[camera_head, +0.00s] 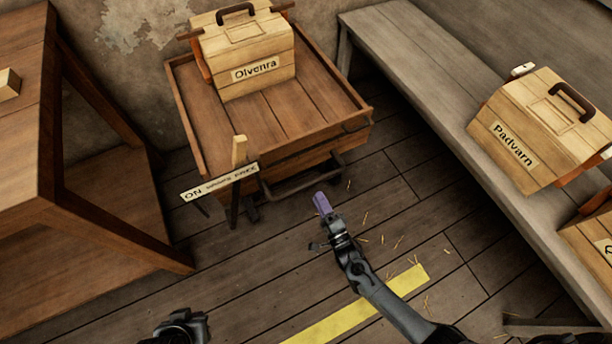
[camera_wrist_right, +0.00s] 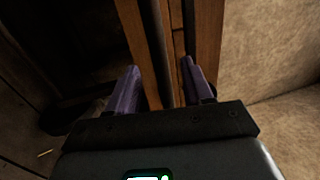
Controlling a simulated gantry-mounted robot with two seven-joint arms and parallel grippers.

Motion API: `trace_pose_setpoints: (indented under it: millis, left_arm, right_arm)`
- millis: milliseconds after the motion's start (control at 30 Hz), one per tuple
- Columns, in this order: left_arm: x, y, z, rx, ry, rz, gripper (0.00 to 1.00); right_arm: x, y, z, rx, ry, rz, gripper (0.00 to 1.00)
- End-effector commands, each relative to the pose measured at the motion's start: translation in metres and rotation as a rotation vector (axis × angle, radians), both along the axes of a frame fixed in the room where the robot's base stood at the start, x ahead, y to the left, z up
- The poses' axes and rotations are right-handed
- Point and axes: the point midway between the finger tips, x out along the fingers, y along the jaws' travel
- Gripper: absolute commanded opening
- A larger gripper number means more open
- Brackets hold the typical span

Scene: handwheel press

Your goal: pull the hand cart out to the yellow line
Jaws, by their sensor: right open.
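The hand cart is a low wooden cart (camera_head: 195,110) with a raised rim, standing by the back wall and carrying a box. Its dark handle bar (camera_head: 300,184) runs across its front face. My right gripper (camera_head: 320,197) is open in front of the cart, just to the right of and nearer than the handle. In the right wrist view its purple fingers (camera_wrist_right: 160,78) are spread and empty, pointing at reddish wood with dark upright bars. The yellow line (camera_head: 345,317) is on the floor nearer to me, beside my right forearm. My left gripper's fingers do not show.
A box labelled Olvenra (camera_head: 245,50) sits on the cart. A sign on a post (camera_head: 220,182) stands at the cart's front left. A wooden table (camera_head: 85,190) is at left. A grey bench (camera_head: 420,75) with labelled boxes runs along the right. Straw lies on the open floor.

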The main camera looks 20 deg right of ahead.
Motion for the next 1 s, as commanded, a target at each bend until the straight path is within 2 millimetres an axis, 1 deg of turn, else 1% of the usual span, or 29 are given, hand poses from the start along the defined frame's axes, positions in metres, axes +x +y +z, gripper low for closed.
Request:
trace_pose_setpoints:
  millis: [33,300,500,700,1000]
  left_arm:
    - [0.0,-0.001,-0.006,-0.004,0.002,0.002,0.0]
    - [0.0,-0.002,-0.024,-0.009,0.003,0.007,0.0]
    - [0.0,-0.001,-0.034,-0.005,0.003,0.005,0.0]
    - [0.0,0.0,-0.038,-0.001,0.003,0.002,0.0]
    - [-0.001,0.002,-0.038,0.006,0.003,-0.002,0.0]
  right_arm:
    - [0.007,0.002,-0.001,0.0,-0.002,0.001,0.51]
    - [0.05,0.006,0.007,-0.001,-0.003,0.001,0.51]
    - [0.075,0.009,0.012,0.0,-0.001,0.001,0.51]
    - [0.087,0.01,0.016,0.0,0.002,0.0,0.51]
    - [0.089,0.01,0.017,0.0,0.001,0.0,0.51]
